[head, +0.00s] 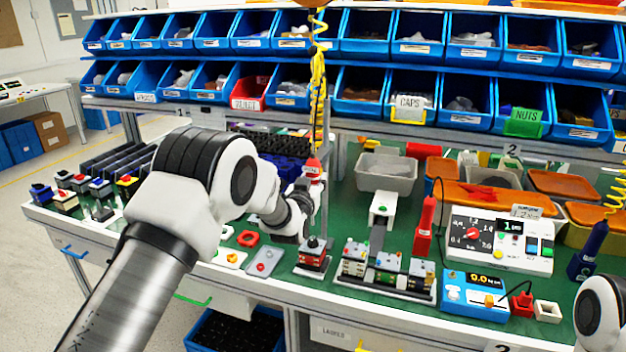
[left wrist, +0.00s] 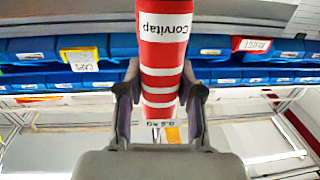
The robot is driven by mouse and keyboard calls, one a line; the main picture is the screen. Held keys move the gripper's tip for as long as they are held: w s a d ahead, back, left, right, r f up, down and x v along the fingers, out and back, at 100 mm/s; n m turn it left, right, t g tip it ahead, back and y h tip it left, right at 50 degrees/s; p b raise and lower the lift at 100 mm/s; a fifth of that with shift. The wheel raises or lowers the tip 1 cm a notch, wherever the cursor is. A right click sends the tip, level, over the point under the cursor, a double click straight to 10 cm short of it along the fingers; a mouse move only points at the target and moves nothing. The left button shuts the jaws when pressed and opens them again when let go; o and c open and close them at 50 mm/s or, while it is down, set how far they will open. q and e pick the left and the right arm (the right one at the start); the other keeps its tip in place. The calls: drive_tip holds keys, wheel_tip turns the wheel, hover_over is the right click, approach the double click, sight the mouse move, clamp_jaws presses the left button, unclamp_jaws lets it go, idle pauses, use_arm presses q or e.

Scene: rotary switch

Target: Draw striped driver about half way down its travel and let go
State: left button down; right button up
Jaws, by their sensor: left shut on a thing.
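The striped driver (left wrist: 162,70) is red with white bands, marked "Corvitap", and stands upright between the fingers in the left wrist view. In the head view its red top (head: 313,167) shows at the lower end of a yellow coiled cord (head: 318,85), above the bench; its lower part is hidden by my gripper. My left gripper (head: 306,190) is shut on the driver; the left wrist view (left wrist: 160,105) shows a finger on each side of it. My right gripper is out of view; only part of my right arm shows at the lower right edge.
Blue bins (head: 365,92) fill two shelf rows behind. A small switch block (head: 314,253) and a fixture (head: 385,272) sit near the front edge. A blue driver (head: 588,250) is at far right.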

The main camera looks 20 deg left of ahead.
use_arm(q)
drive_tip(key=shift+r, duration=0.1)
drive_tip(key=c, duration=0.7)
unclamp_jaws()
drive_tip(key=s, duration=1.2)
drive_tip(key=shift+d, duration=0.35)
